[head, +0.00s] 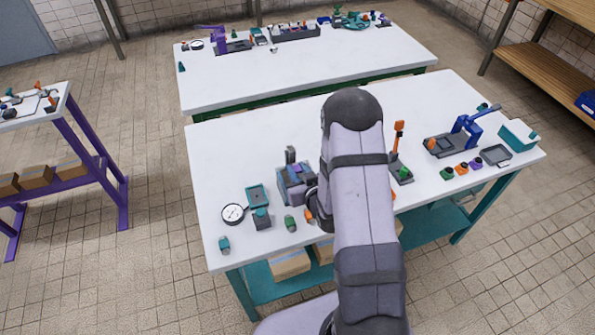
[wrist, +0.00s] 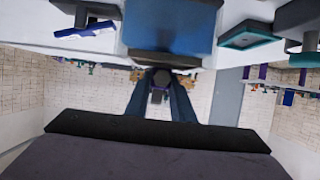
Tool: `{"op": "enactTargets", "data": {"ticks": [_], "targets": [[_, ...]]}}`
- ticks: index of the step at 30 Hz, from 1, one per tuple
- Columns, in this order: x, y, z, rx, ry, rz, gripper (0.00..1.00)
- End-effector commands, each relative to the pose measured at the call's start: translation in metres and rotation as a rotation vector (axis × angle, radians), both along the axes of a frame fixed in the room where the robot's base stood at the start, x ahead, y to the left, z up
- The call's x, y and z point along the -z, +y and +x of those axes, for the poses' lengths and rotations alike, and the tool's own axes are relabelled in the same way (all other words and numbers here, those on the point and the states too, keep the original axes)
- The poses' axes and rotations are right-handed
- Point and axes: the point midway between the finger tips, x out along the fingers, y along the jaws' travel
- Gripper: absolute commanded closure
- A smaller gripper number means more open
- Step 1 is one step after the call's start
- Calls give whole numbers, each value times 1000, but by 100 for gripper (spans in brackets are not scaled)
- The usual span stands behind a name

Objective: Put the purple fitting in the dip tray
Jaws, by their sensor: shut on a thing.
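In the wrist view my gripper (wrist: 158,92) is shut on a small dark purplish piece (wrist: 158,76), held between its two dark blue fingers. It may be the purple fitting, but it is dim and small. In the head view my arm hides most of the gripper and the held piece; the wrist is near the grey-purple device left of the arm. A purple ring-like piece (head: 475,163) sits at the right of the table. Two shallow trays show: a teal one (head: 257,194) at left and a dark grey one (head: 495,157) at right. I cannot tell which is the dip tray.
The grey-purple device (head: 296,184) stands close to my arm. A gauge (head: 233,213), a green fitting (head: 290,223) and a teal piece (head: 224,244) are at left. An orange-handled valve (head: 399,160), a blue lever device (head: 455,138) and a teal box (head: 518,134) are at right.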

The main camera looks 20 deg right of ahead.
Motion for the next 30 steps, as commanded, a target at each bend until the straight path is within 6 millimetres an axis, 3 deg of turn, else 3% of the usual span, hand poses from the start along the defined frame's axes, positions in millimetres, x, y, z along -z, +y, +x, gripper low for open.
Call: {"op": "enactTargets", "data": {"ticks": [17,18,20,30], "targets": [[13,0,0,1,-2,0,100],[13,0,0,1,-1,0,76],[12,0,0,0,-1,0,62],[11,0,0,0,-1,0,60]]}}
